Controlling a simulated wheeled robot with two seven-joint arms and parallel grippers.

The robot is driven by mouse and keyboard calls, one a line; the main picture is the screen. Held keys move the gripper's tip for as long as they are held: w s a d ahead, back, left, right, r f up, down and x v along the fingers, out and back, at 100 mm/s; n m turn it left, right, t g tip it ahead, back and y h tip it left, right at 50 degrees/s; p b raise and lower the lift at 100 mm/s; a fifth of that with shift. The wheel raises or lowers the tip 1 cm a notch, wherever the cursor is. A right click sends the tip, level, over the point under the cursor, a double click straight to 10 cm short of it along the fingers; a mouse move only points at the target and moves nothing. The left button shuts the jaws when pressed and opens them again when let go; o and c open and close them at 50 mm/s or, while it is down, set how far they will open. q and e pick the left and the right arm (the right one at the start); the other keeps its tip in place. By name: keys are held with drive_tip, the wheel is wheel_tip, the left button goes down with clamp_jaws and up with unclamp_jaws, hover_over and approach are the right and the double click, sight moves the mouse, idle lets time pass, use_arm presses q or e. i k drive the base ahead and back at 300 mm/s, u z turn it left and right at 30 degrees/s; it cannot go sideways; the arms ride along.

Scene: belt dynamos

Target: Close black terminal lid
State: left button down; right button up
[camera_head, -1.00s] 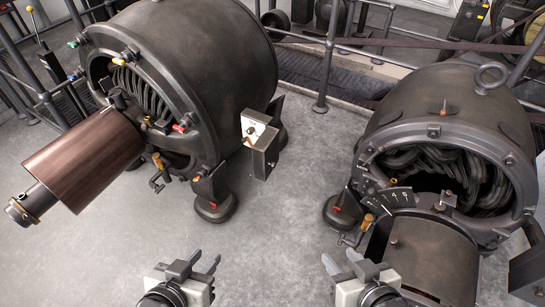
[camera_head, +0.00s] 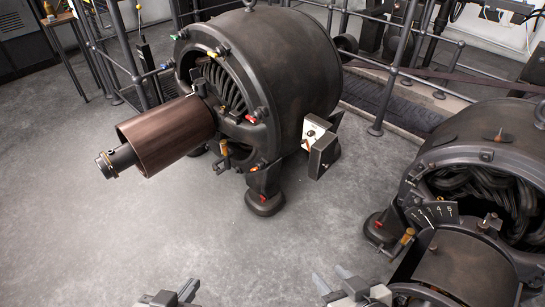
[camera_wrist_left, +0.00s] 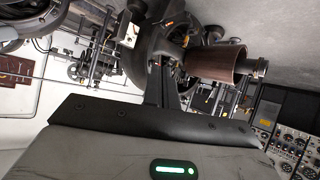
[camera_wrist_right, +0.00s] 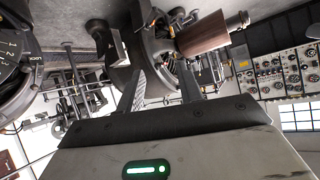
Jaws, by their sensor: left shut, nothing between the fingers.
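The terminal box (camera_head: 311,133) is on the right side of the left dynamo, low down, with its pale inner face showing. Its black lid (camera_head: 323,156) stands swung out in front of that face, so it looks open. The box also shows in the right wrist view (camera_wrist_right: 115,45), at the upper left. My left gripper (camera_head: 188,287) is at the bottom edge, shut and empty, well short of the box. My right gripper (camera_head: 331,277) is at the bottom, its fingers apart and empty, in front of the box and away from it.
The left dynamo (camera_head: 275,70) has a brown cylinder (camera_head: 167,135) sticking out to the left. A second dynamo (camera_head: 490,135) with a dial plate (camera_head: 435,213) stands at right. Railings (camera_head: 400,65) run behind. Grey floor (camera_head: 180,230) is clear between me and the left dynamo.

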sight(322, 151)
drive_tip(key=u, duration=0.4)
drive_tip(key=i, duration=0.9)
drive_tip(key=z, duration=2.45)
